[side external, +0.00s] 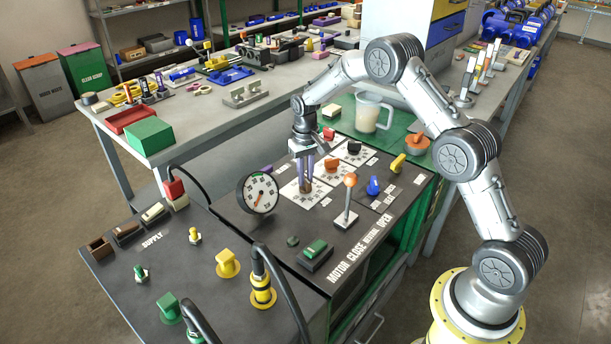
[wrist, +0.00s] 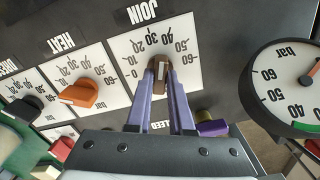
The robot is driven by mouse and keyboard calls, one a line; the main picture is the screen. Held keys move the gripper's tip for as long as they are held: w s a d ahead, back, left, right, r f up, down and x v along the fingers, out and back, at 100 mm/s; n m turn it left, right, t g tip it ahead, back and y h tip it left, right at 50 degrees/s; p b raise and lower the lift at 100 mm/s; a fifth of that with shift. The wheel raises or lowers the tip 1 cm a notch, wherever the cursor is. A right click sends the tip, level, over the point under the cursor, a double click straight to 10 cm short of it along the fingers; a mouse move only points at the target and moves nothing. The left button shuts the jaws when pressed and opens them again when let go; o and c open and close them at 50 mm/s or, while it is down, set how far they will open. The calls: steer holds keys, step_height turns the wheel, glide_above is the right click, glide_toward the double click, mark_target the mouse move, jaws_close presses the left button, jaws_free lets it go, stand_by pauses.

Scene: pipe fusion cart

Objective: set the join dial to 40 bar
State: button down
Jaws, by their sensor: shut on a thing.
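The join dial's brown knob (wrist: 160,76) sits on a white scale card marked JOIN (wrist: 122,50), with numbers arcing around it. A pale line on the knob points up in the wrist view, toward the top of the arc; the exact reading is too small to tell. My gripper (wrist: 160,88) has its purple fingers on both sides of the knob, shut on it. In the side view my gripper (side external: 306,180) reaches down onto the same dial, and its fingers partly hide the knob (side external: 305,187).
A round bar gauge (wrist: 288,88) stands close beside the dial; it also shows in the side view (side external: 260,194). The orange heat knob (wrist: 84,93) and a purple knob (wrist: 212,127) are near. An orange-topped lever (side external: 347,206) and a blue knob (side external: 374,186) stand on the panel.

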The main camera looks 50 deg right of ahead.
steer(key=shift+m, duration=0.8)
steer(key=shift+r, duration=0.1)
steer(key=c, duration=0.8)
jaws_free()
step_height(320, 180, up, 14)
